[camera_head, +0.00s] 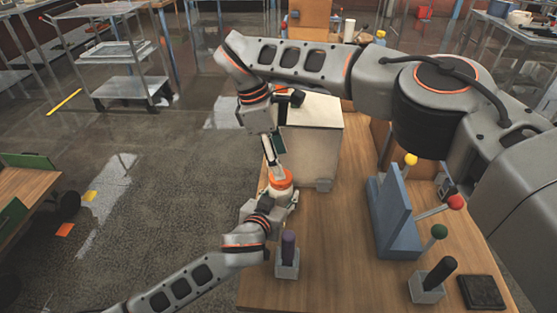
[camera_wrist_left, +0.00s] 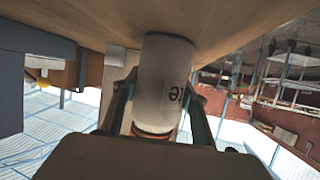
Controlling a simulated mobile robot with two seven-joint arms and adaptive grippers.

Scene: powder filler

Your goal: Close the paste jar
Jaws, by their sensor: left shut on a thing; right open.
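The paste jar is white with a printed label and shows in the left wrist view (camera_wrist_left: 168,75), between the fingers of my left gripper (camera_wrist_left: 158,115). An orange lid (camera_head: 281,177) sits at the jar's top in the head view; an orange band also shows at that end in the wrist view. Whether the lid is seated fully cannot be told. My left gripper is shut on the jar, low over the wooden table. My right gripper (camera_head: 273,158) is open, pointing down just above the lid, its fingertips partly hidden; contact with the lid cannot be told.
A cream box (camera_head: 312,145) stands just behind the jar. A blue stand (camera_head: 392,215) with coloured knobs is on the right. A holder with a purple handle (camera_head: 288,250), one with a black handle (camera_head: 435,278) and a black pad (camera_head: 482,292) are in front. The middle table is clear.

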